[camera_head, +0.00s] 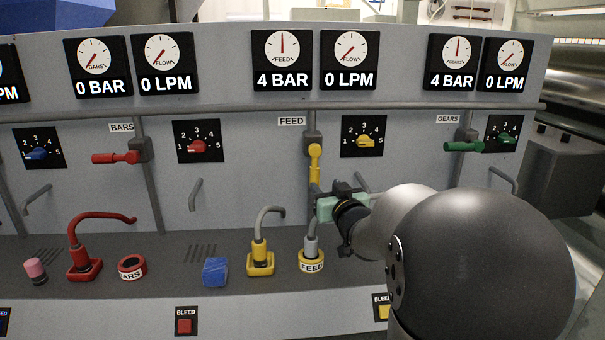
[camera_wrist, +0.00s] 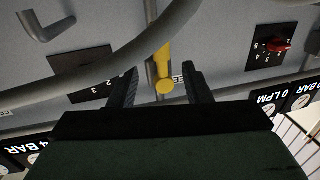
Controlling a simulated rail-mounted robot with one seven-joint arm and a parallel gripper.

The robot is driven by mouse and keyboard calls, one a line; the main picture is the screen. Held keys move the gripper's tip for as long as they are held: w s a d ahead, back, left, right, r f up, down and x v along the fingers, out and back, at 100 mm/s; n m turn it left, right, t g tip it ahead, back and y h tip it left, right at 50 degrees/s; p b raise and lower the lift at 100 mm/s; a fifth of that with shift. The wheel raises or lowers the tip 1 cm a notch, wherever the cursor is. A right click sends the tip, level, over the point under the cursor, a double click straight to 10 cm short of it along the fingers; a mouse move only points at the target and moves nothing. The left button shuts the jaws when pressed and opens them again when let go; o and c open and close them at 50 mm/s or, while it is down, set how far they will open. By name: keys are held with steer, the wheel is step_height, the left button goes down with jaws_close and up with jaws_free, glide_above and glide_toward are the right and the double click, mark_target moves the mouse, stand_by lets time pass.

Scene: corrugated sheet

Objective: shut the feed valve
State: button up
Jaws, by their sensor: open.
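The feed valve's yellow handle (camera_head: 315,163) hangs vertically, in line with its grey pipe, below the FEED label (camera_head: 291,121). The feed gauge (camera_head: 282,60) reads 4 BAR and the flow gauge (camera_head: 347,60) beside it reads 0 LPM. My gripper (camera_head: 338,196) is at the lower end of the handle, partly hidden behind my arm. In the wrist view, the yellow handle (camera_wrist: 163,68) shows between the two spread fingers of my gripper (camera_wrist: 160,78), with gaps on both sides. I see no contact with it.
A red BARS valve handle (camera_head: 115,158) lies horizontal at the left, and a green GEARS handle (camera_head: 463,146) at the right. A yellow dial (camera_head: 365,142) is right of the feed valve. A yellow-collared hose socket (camera_head: 311,258) and a blue cube (camera_head: 215,271) are on the ledge below.

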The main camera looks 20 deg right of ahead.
mark_target(316, 176)
steer(key=w, duration=0.6)
steer(key=w+d+p, duration=0.1)
steer(key=w, duration=0.2)
steer(key=shift+w, duration=0.25)
jaws_close()
steer(key=shift+a, duration=0.15)
